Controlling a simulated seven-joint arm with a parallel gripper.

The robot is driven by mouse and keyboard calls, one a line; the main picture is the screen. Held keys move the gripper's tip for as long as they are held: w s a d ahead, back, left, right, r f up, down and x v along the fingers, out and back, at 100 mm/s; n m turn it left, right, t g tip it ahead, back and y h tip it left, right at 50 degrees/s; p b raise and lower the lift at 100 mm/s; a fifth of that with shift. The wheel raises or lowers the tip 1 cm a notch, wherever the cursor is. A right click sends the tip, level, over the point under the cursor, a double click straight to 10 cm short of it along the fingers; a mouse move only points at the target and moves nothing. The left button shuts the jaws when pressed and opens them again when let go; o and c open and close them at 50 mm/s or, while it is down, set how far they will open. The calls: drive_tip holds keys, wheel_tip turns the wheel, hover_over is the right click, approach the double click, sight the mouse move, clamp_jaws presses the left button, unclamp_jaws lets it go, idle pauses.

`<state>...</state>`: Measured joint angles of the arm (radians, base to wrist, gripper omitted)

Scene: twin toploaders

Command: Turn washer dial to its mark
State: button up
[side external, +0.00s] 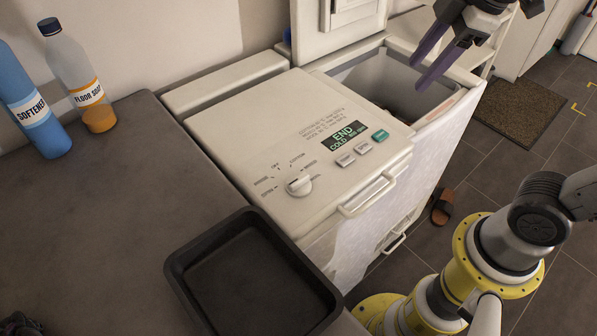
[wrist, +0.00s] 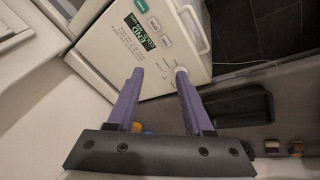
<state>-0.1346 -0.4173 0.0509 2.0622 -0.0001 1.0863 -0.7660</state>
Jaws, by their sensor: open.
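The washer dial (side external: 299,185) is a small white knob on the light top panel of the near machine (side external: 235,125). Printed labels fan out around its far and left sides; they are too small to read surely, and I cannot tell where the knob points. In the wrist view the dial (wrist: 181,70) shows partly behind one fingertip. My gripper (side external: 426,68) has two purple fingers, open and empty, above the open tub at the upper right, well away from the dial. The fingers also show apart in the wrist view (wrist: 159,74).
A display (side external: 344,134) reading END COLD and several buttons (side external: 363,148) share the panel. A front handle (side external: 367,195) sticks out. The second machine's lid (side external: 340,22) stands open behind. A black tray (side external: 250,280) lies in front of the dial; bottles (side external: 75,75) stand at left.

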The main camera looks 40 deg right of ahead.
drive_tip(key=w+a+f+n+g, duration=0.2)
drive_tip(key=w+a+n, duration=0.3)
drive_tip(key=w+a, duration=0.3)
drive_tip(key=n+g, duration=0.2)
drive_tip(key=n, duration=0.1)
hover_over(298, 178)
wheel_tip(298, 178, down, 8)
drive_tip(key=shift+h, duration=0.3)
wheel_tip(298, 178, down, 13)
drive_tip(key=shift+f, duration=0.15)
clamp_jaws()
